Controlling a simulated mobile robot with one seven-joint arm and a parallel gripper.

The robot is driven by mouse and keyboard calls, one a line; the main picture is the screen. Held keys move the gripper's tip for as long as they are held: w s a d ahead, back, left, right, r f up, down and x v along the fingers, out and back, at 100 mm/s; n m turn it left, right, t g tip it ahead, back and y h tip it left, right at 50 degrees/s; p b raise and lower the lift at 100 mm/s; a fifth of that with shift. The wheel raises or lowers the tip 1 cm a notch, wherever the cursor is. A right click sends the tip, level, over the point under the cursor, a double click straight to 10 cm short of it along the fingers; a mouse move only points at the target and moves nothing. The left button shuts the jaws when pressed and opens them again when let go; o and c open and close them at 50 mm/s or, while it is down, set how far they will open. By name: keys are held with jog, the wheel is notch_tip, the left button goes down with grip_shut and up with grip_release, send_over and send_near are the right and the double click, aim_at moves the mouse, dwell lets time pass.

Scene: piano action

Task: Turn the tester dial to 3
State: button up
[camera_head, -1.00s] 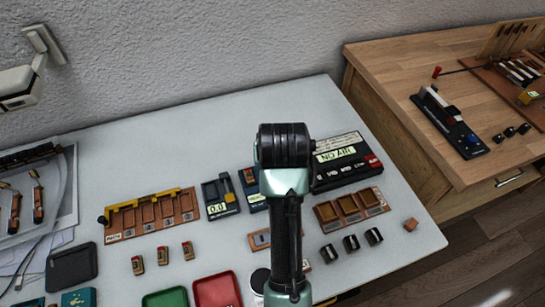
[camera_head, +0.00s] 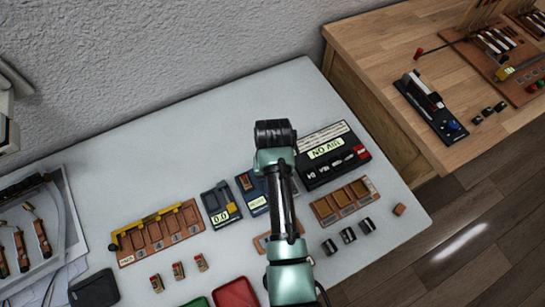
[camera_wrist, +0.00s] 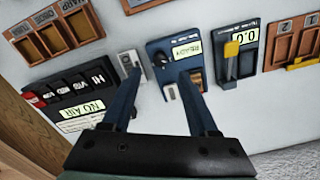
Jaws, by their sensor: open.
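A blue device with a lit READY display (camera_wrist: 187,49) lies under my gripper (camera_wrist: 161,75) in the wrist view; in the head view (camera_head: 252,193) my arm partly covers it. It has a small pale part and a brown slot on its face. In the head view my gripper is hidden behind my arm. A small light grey plate (camera_wrist: 127,61) is beside the left fingertip.
A black NO AIR box (camera_head: 334,155) with red and dark buttons is right of my arm. A 0.0 device with a yellow slider (camera_head: 221,206) is left. Wooden trays (camera_head: 345,201) and (camera_head: 158,233) flank these. The grey table (camera_head: 190,140) is clear behind.

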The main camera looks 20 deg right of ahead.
notch_tip(320, 180, down, 7)
jog(key=shift+r, duration=0.2)
grip_shut()
dwell(0.3)
